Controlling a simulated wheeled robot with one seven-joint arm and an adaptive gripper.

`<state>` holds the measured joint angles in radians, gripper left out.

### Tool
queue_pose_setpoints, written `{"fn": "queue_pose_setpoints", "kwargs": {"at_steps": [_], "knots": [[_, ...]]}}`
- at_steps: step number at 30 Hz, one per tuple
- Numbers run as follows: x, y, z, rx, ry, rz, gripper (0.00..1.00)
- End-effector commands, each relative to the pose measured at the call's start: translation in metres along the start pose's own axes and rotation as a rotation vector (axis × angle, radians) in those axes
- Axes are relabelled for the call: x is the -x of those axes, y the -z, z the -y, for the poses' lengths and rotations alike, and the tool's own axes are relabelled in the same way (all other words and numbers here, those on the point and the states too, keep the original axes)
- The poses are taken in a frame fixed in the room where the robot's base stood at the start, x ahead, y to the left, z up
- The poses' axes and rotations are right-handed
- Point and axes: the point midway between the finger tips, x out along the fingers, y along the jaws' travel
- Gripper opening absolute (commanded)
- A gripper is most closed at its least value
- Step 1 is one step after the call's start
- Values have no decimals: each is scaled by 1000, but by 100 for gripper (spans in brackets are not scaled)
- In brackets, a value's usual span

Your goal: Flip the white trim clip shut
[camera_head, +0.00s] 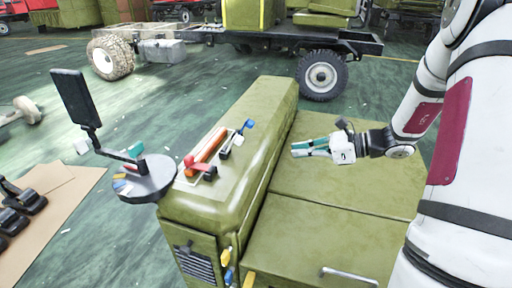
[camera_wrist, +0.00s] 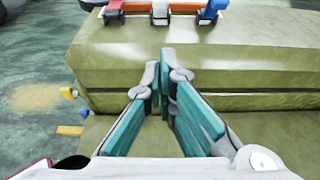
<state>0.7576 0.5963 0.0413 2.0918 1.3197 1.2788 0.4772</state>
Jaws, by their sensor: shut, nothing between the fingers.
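The white trim clip (camera_wrist: 160,11) is at the top edge of the wrist view, on a dark mount on the ridge of the olive-green body. In the head view it is very small, near the dark mount (camera_head: 225,153) between the red and blue clips; its lid angle cannot be told. My gripper (camera_head: 294,149) is shut and empty, to the right of the ridge and apart from the clip. In the wrist view its teal-padded fingers (camera_wrist: 164,75) point toward the ridge, with the white clip beyond the tips.
A blue clip (camera_wrist: 211,10) stands right of the white one. A red clip (camera_head: 189,161) and an orange bar (camera_head: 207,145) lie on the ridge too. A round grey tray (camera_head: 148,182) with a mirror post (camera_head: 75,98) is at left. The flat green panels are clear.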

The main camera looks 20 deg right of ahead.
Motion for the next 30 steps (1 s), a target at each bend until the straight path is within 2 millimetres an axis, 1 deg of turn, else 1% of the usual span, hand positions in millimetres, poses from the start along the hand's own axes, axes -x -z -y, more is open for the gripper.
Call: {"fn": "queue_pose_setpoints", "kwargs": {"at_steps": [5,8,11,18,22,25,30], "knots": [[-6,0,0,1,-2,0,0],[-17,0,-1,2,-5,1,0],[-34,0,-1,3,-5,1,0],[-82,1,-1,2,-6,0,0],[-106,1,-2,2,-5,0,0],[-114,-14,-1,6,-3,0,0],[-125,-25,-1,4,-2,-1,0]]}}
